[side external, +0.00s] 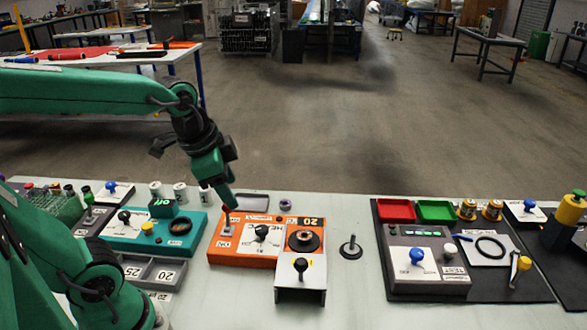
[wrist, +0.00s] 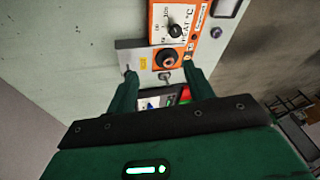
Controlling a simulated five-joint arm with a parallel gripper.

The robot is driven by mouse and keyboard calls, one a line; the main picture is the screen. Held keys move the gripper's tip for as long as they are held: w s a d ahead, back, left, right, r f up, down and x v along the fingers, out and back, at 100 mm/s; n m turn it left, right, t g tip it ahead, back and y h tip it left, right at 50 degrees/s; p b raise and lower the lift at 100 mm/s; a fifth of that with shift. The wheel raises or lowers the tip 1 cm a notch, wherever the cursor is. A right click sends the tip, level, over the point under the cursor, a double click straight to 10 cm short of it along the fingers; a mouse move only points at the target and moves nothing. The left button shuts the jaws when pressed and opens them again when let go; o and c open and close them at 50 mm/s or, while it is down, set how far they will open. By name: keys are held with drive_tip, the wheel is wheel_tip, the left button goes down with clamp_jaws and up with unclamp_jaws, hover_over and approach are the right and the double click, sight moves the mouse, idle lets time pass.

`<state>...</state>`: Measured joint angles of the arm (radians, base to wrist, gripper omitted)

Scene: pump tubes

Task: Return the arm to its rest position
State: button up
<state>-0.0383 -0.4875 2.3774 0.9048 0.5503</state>
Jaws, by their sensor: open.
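My gripper (side external: 227,198) hangs from my green arm above the left part of the orange heater box (side external: 243,240) in the side external view. It points down, and I cannot tell from this angle whether its tip touches the box. In the wrist view my gripper (wrist: 161,75) has its two green fingers spread apart with nothing held between them. The orange heater box (wrist: 158,32) with its black dial shows beyond the fingertips there. No marked rest place is visible.
A teal box (side external: 150,234) and a grey compartment tray (side external: 155,270) stand left of the heater. A loose black disc with a stem (side external: 350,248) stands right of it. A grey test box (side external: 428,262) sits on a black mat. The air above the bench is largely clear.

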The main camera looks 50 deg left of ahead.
drive_tip(key=shift+s+d+r+n+t, duration=0.15)
drive_tip(key=shift+s+r+n+t, duration=0.1)
drive_tip(key=shift+s+n, duration=0.6)
drive_tip(key=shift+s+d+r+n+t, duration=0.25)
drive_tip(key=shift+s+n, duration=0.35)
drive_tip(key=shift+n, duration=0.5)
drive_tip(key=shift+s+d+r+n+t, duration=0.15)
drive_tip(key=shift+s+n+t, duration=0.15)
drive_tip(key=shift+s+n, duration=0.55)
drive_tip(key=shift+w, duration=0.15)
